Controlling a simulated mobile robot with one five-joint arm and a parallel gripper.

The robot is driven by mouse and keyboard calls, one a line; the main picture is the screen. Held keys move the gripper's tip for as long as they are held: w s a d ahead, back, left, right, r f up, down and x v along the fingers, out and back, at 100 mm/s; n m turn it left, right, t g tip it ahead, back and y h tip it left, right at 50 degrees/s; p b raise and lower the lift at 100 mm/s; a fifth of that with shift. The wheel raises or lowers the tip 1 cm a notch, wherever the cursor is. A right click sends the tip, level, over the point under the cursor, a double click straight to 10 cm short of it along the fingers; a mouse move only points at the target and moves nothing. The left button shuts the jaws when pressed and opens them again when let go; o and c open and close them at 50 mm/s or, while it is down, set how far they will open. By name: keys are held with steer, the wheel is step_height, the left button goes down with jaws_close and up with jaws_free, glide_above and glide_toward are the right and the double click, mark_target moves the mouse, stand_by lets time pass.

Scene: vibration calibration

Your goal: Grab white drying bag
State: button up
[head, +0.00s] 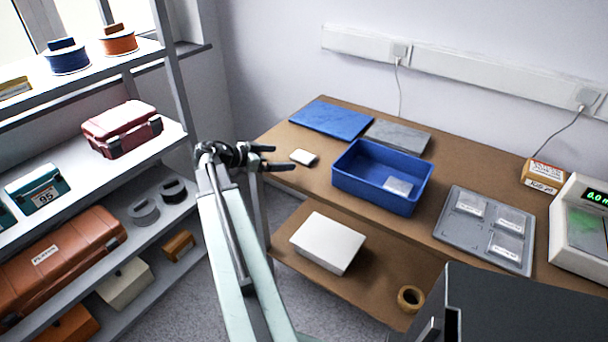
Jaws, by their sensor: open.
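A small white bag (304,157) lies flat on the brown table near its left edge. My gripper (276,158) is open, with its two dark fingers spread and pointing right toward the bag. Nothing shows between the fingers. I cannot tell how high they are above the table.
A blue bin (352,186) holding a pale packet (398,186) stands right of the bag. A blue mat (332,119) and a grey plate (398,137) lie behind. A grey tray (450,232) with 3 packets is right. Loaded shelves (170,222) stand left.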

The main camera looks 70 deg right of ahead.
mark_target(304, 155)
steer(key=shift+s+d+r, duration=0.1)
steer(key=shift+s+d, duration=0.25)
steer(key=shift+s, duration=0.1)
steer(key=shift+b+x, duration=0.4)
steer(key=shift+x, duration=0.65)
steer(key=shift+b+x, duration=0.8)
steer(key=shift+x, duration=1.95)
steer(key=shift+s+a+r, duration=0.1)
steer(key=shift+s+r, duration=0.05)
steer(key=shift+r, duration=0.05)
steer(key=c, duration=1.2)
steer(key=shift+r, duration=0.1)
step_height(304, 155, up, 10)
steer(key=p, duration=1)
